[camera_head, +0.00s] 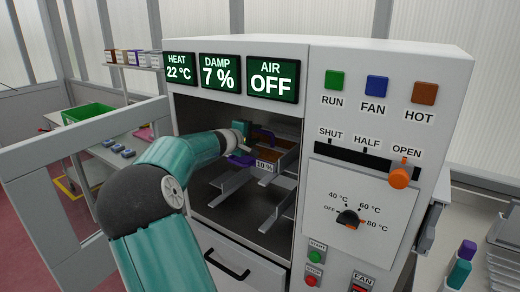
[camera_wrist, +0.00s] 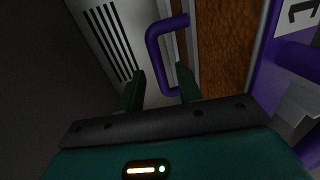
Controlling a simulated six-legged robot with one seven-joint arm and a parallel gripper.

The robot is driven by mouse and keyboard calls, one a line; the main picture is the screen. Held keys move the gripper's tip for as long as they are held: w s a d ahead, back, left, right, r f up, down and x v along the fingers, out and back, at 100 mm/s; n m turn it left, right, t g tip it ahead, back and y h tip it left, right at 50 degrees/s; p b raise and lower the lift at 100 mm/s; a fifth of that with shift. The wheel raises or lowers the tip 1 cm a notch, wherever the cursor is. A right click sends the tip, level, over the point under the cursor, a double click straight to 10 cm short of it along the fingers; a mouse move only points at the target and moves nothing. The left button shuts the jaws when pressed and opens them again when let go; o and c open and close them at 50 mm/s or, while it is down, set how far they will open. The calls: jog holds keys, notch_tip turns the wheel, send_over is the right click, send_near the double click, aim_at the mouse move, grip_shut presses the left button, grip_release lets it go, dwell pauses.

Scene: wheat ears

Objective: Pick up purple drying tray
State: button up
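The purple drying tray (camera_head: 263,134) is inside the open dryer, partly hidden by my arm. A "40 %" label (camera_head: 264,167) shows near it. In the wrist view, the tray's purple rim (camera_wrist: 264,75) runs along the right, beside a brown grainy filling (camera_wrist: 222,50). Its purple loop handle (camera_wrist: 153,58) sticks out to the left. My gripper (camera_wrist: 160,73) is open, its two dark fingers apart with the handle's outer bar between them in the picture. I cannot tell whether either finger touches it.
The dryer (camera_head: 385,60) surrounds the opening, with grey rails (camera_head: 225,185) below the tray. The dryer door (camera_head: 85,150) stands open at left. A vented wall (camera_wrist: 108,40) is close to the gripper. A green crate (camera_head: 88,113) stands on a side bench.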

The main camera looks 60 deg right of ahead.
aim_at(261, 132)
jog(key=x, duration=0.4)
jog(key=shift+d, duration=0.3)
jog(key=shift+s, duration=0.1)
grip_shut()
jog(key=shift+r, duration=0.1)
jog(key=shift+r, duration=0.1)
